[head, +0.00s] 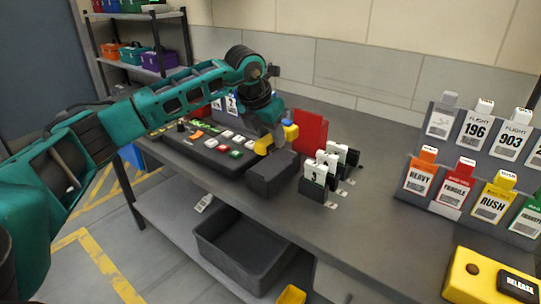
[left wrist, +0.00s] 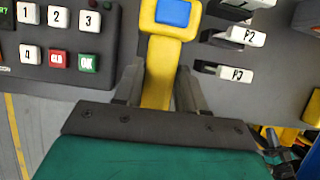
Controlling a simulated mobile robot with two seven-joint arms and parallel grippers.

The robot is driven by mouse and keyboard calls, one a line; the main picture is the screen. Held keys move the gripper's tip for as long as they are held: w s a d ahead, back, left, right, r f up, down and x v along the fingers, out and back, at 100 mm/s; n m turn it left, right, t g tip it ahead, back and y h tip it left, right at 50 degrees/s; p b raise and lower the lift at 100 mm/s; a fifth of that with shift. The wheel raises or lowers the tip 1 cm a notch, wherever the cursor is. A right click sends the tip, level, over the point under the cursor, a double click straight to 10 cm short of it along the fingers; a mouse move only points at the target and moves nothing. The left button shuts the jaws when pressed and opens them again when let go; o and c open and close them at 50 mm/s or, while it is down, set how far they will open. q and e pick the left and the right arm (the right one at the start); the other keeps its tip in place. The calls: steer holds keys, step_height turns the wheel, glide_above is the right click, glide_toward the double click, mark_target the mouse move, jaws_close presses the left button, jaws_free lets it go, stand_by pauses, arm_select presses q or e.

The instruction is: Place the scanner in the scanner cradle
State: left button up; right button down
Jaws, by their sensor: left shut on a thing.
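The yellow scanner (head: 290,133) with a blue face is held by my left gripper (head: 268,137) over the workbench, near a dark grey box-like block (head: 271,178) that looks like the scanner cradle. In the left wrist view, the fingers of my left gripper (left wrist: 158,92) are shut on either side of the yellow handle of the scanner (left wrist: 168,32). The block is hidden in that view. I cannot tell whether the scanner touches the block. My right gripper is in neither view.
A keypad console (head: 205,145) stands left of the block, and a red panel (head: 311,131) behind it. A rack of white cards (head: 318,172) is to the right. Label holders (head: 460,175) and a yellow release box (head: 485,280) stand further right. The bench front is clear.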

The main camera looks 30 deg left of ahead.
mark_target(270, 166)
arm_select(q)
steer(key=shift+f, duration=0.55)
step_height(270, 166, down, 4)
steer(key=shift+f, duration=0.1)
steer(key=o, duration=0.8)
steer(key=shift+f+b, duration=0.1)
steer(key=shift+b, duration=0.25)
steer(key=shift+c, duration=0.2)
steer(key=o, duration=0.5)
steer(key=shift+c, duration=0.2)
